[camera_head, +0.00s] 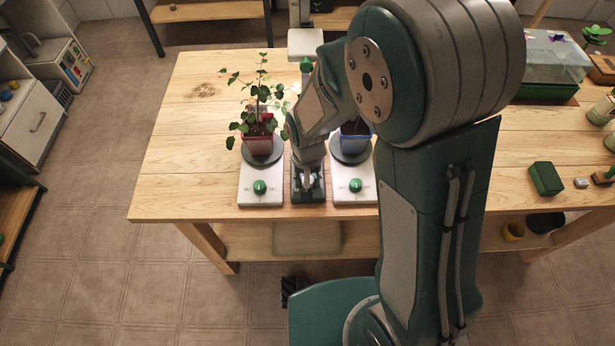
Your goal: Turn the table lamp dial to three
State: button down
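My gripper (308,184) is low over the front part of the wooden table, pointing down between two white bases. The left white base (260,199) has a green dial (260,187) with tiny markings I cannot read. The right white base (352,197) has a similar green dial (355,185). My gripper is apart from both dials. Something white with a flat top (305,42) stands at the table's back edge, with a green knob (306,65) below it; I cannot tell if it is the lamp. My arm hides much of the middle, and the finger opening is unclear.
A leafy plant in a red pot (258,140) stands on the left base, and a blue pot (354,130) on the right base, partly behind my arm. A green block (546,178) lies at the right. The wooden table (180,150) is clear at the left.

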jog(key=shift+m, duration=0.7)
jog(key=shift+c, duration=1.5)
grip_release()
jog(key=shift+a, duration=0.1)
notch_tip(320, 180, up, 12)
jog(key=shift+w+f, duration=0.1)
